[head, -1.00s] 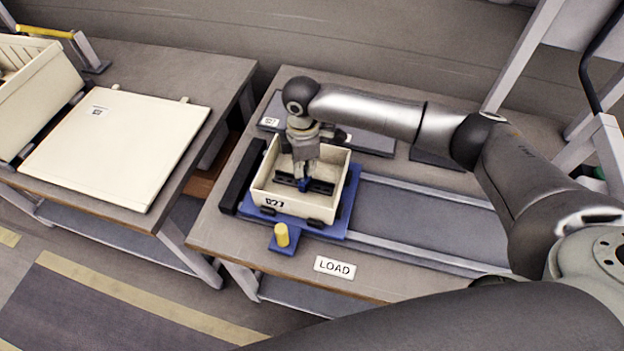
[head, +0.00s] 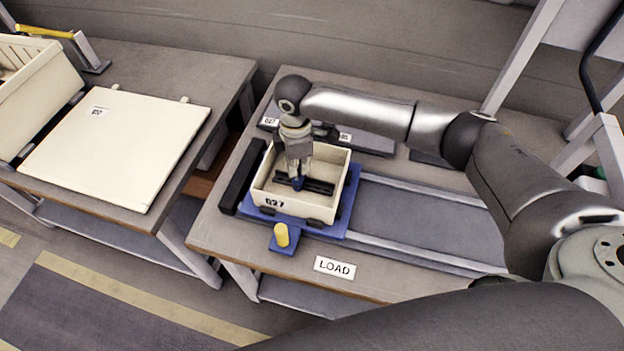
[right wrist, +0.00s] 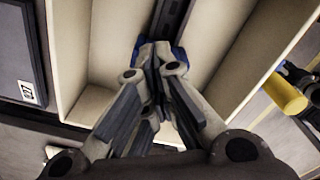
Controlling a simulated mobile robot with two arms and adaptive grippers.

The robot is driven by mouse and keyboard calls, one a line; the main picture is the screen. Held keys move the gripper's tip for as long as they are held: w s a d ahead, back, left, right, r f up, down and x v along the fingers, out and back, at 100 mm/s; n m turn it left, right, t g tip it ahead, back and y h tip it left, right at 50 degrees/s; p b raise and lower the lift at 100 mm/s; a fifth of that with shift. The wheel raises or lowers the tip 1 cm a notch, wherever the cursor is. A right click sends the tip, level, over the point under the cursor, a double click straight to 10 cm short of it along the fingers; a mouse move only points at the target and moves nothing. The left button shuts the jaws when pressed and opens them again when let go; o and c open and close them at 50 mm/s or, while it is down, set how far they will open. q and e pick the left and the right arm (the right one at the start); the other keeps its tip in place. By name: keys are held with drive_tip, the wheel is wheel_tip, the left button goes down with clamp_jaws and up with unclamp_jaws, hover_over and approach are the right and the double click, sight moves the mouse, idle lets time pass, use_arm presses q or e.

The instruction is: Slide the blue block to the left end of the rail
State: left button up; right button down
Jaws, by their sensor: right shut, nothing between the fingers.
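The blue block (head: 297,184) sits on a black rail (head: 320,187) inside a cream bin (head: 300,206). It stands left of the rail's middle, apart from the left end. My right gripper (head: 298,179) points down into the bin, shut and empty, with its fingertips at the block and hiding part of it. In the right wrist view the blue block (right wrist: 178,56) shows in parts beside the fingertips, and the rail (right wrist: 174,18) runs away upward. I cannot tell whether the fingertips touch the block. My left gripper is not in view.
The bin walls stand close around the gripper. The bin rests on a blue carriage (head: 346,222) with a yellow knob (head: 282,235) in front. A black stop (head: 243,176) stands left of it. Track rails (head: 420,255) run clear to the right.

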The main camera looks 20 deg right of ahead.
drive_tip(key=shift+w+a+f+b, duration=0.1)
drive_tip(key=shift+w+a+b, duration=0.1)
drive_tip(key=shift+w+a, duration=0.35)
drive_tip(key=shift+w+a+f+b, duration=0.1)
drive_tip(key=shift+w+a+b, duration=0.1)
drive_tip(key=shift+a, duration=0.55)
drive_tip(key=shift+w+a+b, duration=0.2)
drive_tip(key=shift+w+a, duration=0.2)
drive_tip(key=shift+a, duration=0.25)
idle(1.1)
drive_tip(key=shift+r, duration=0.1)
drive_tip(key=shift+w+r+p, duration=0.2)
drive_tip(key=shift+r+p, duration=0.75)
drive_tip(key=shift+p, duration=0.15)
wheel_tip(320, 180, up, 6)
drive_tip(key=p, duration=0.6)
